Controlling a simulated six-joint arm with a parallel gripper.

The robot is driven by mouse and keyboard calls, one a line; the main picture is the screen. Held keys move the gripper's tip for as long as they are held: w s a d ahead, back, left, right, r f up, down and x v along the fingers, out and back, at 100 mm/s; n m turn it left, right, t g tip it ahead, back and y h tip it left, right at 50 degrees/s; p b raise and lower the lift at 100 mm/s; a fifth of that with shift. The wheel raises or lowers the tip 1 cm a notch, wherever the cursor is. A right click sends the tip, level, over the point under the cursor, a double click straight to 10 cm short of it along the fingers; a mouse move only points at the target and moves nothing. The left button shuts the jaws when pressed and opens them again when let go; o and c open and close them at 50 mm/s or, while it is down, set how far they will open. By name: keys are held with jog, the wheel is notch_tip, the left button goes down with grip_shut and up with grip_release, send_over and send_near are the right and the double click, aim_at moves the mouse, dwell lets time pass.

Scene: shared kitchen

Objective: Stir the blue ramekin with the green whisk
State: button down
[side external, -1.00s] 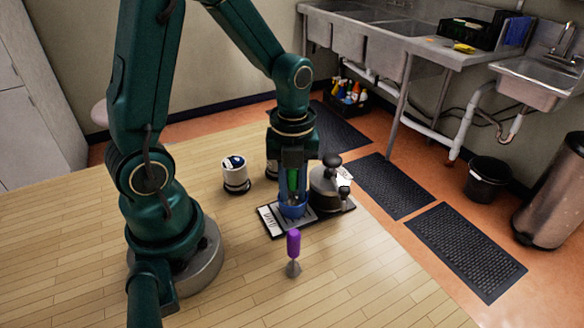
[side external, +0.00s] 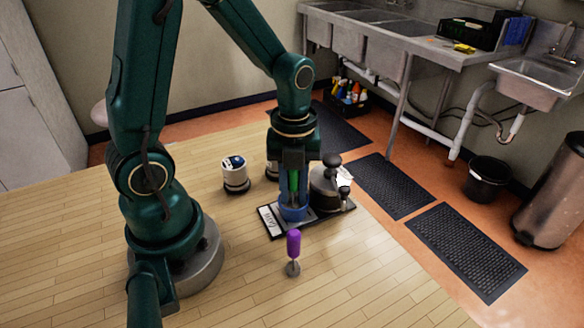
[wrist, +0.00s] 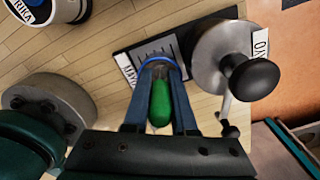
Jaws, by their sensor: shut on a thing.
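The green whisk (side external: 293,180) is upright in my gripper, and its green handle (wrist: 160,104) shows between the fingers in the wrist view. My gripper (side external: 292,190) is shut on that handle, right above the blue ramekin (side external: 293,213). The whisk's lower end is down inside the ramekin and hidden. The ramekin stands on a dark tray with a white label (side external: 267,217). In the wrist view only part of the blue rim (wrist: 164,60) shows past the fingers.
A grey metal pot with a dark knob (side external: 325,185) stands close right of the ramekin. A purple-handled utensil (side external: 293,245) stands in front. A white canister (side external: 235,175) is to the left, with another partly hidden behind my gripper.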

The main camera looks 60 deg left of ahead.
jog(key=shift+r, duration=3.25)
jog(key=shift+w, duration=0.15)
jog(key=w+r+n, duration=0.1)
jog(key=r+n, duration=0.2)
jog(key=n, duration=0.8)
jog(key=w+r+n, duration=0.2)
jog(key=r+n, duration=0.2)
jog(key=n, duration=0.8)
jog(key=shift+r+n, duration=0.2)
jog(key=shift+n, duration=0.1)
jog(key=shift+w, duration=0.1)
